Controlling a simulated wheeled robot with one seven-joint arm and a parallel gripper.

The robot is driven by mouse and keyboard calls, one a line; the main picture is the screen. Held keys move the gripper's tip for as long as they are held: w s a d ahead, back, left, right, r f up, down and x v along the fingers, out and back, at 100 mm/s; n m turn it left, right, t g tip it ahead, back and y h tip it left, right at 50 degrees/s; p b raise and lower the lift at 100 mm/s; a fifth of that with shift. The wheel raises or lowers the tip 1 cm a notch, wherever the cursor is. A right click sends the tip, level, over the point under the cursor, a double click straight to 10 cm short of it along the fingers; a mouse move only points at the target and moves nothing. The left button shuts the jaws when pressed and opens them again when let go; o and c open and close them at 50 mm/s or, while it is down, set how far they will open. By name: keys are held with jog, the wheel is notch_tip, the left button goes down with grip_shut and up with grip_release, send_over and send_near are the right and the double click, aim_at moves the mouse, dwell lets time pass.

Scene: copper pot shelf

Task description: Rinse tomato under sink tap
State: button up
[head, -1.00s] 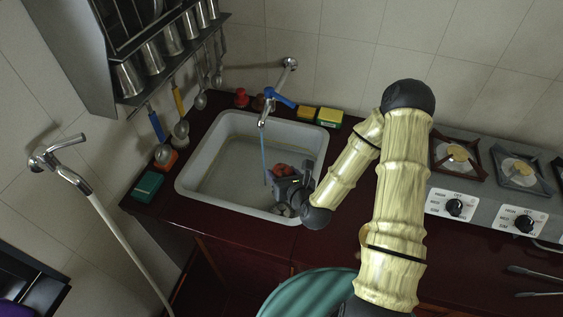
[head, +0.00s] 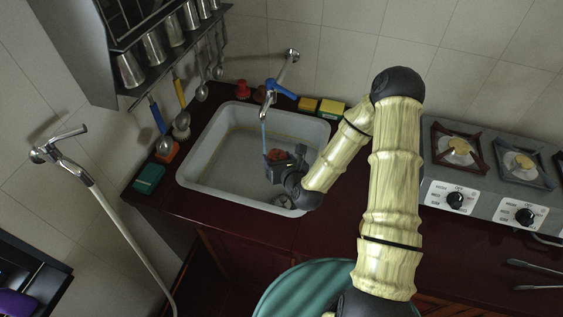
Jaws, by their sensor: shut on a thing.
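The red tomato (head: 276,155) is held in my gripper (head: 274,160), inside the white sink (head: 226,180) near its right side. My gripper is shut on it, and the jaws hide part of it.
Yellow-green sponges (head: 331,108) lie behind the sink, and a red item (head: 242,90) stands left of them. A stove (head: 487,180) is at right. A teal box (head: 149,178) sits at the counter's left edge. A teal round surface (head: 300,290) is in front. The sink's left half is clear.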

jog(key=a+r+b+x, duration=0.1)
jog(key=x, duration=0.9)
jog(key=shift+w+a+r, duration=0.3)
jog(key=shift+a, duration=0.1)
jog(key=shift+d+b, duration=0.15)
jog(key=shift+b, duration=0.15)
dwell(0.4)
jog(key=shift+w+d, duration=0.25)
jog(key=shift+d, duration=0.15)
jog(key=shift+a, duration=0.2)
jog(key=shift+s+a, duration=0.25)
jog(key=shift+a, duration=0.15)
jog(key=shift+d+b, duration=0.15)
jog(key=shift+b, duration=0.15)
dwell(0.5)
jog(key=shift+w+d, duration=0.25)
jog(key=shift+d, duration=0.2)
